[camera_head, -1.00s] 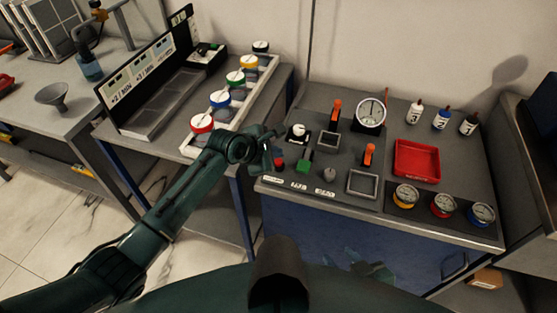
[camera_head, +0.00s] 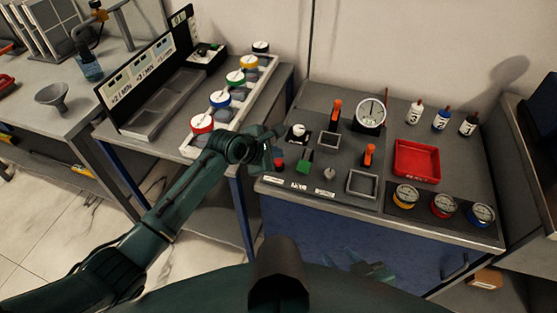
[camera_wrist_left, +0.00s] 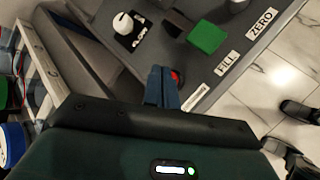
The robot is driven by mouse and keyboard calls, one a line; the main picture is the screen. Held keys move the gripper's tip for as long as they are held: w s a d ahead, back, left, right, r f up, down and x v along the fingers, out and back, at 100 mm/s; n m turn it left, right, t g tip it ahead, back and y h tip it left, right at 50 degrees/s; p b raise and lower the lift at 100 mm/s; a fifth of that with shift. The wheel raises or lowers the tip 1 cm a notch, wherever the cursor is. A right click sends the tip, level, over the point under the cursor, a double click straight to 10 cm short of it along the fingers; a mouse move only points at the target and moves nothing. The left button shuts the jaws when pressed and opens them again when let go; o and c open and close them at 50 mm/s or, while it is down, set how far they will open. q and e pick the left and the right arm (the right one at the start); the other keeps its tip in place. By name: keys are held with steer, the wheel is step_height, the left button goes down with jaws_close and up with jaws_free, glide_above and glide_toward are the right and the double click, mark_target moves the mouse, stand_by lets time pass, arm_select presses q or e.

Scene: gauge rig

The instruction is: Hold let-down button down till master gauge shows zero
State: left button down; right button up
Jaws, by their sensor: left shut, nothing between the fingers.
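A red button (camera_head: 279,165) stands at the front left of the grey panel; its label is too small to read. My left gripper (camera_head: 272,152) is shut and empty beside it. In the left wrist view the closed fingers (camera_wrist_left: 161,83) overlap the red button (camera_wrist_left: 178,77) from the left; whether they touch it or press it I cannot tell. The large white-faced gauge (camera_head: 371,113) stands at the back of the panel; its reading is too small to make out. My right gripper (camera_head: 368,268) is low at the front, partly hidden, its jaws unclear.
A green block (camera_wrist_left: 206,37) by the FILL label and a grey knob (camera_head: 329,174) stand right of the red button. A white knob (camera_head: 298,131) is behind it. Orange-handled parts, a red tray (camera_head: 416,160), small gauges and bottles fill the right. Floor shows between the benches.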

arm_select(q)
steer(key=shift+f, duration=0.1)
stand_by(0.6)
steer(key=shift+f, duration=0.3)
steer(key=shift+f, duration=0.65)
stand_by(1.7)
stand_by(1.7)
steer(key=shift+r+p, duration=1.05)
steer(key=shift+p, duration=0.3)
